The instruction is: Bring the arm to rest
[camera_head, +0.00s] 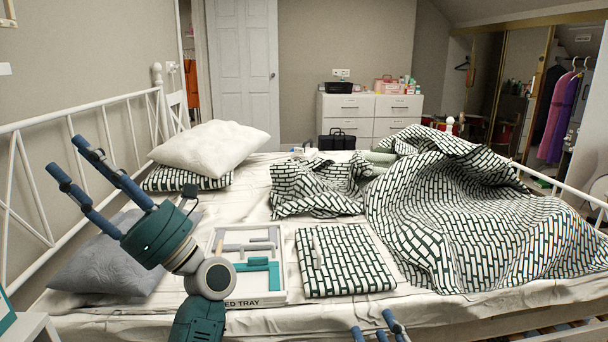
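My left arm rises from the bottom of the head view, in front of the bed tray's left side. My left gripper (68,157) is raised and points up to the left. Its blue fingers are spread apart with nothing between them, so it is open and empty. It is in front of the grey pillow (110,255) in the picture. Only the blue fingertips of my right gripper (376,328) show at the bottom edge, in front of the bed. The rest of it is out of the picture, and I cannot tell whether it is open or shut.
The bed tray (250,302) holds grey, white and teal pieces. A folded patterned cloth (345,275) lies beside it, with a small pale object on top. A rumpled patterned blanket (440,200) covers the bed's right. A metal rail (70,118) runs along the left.

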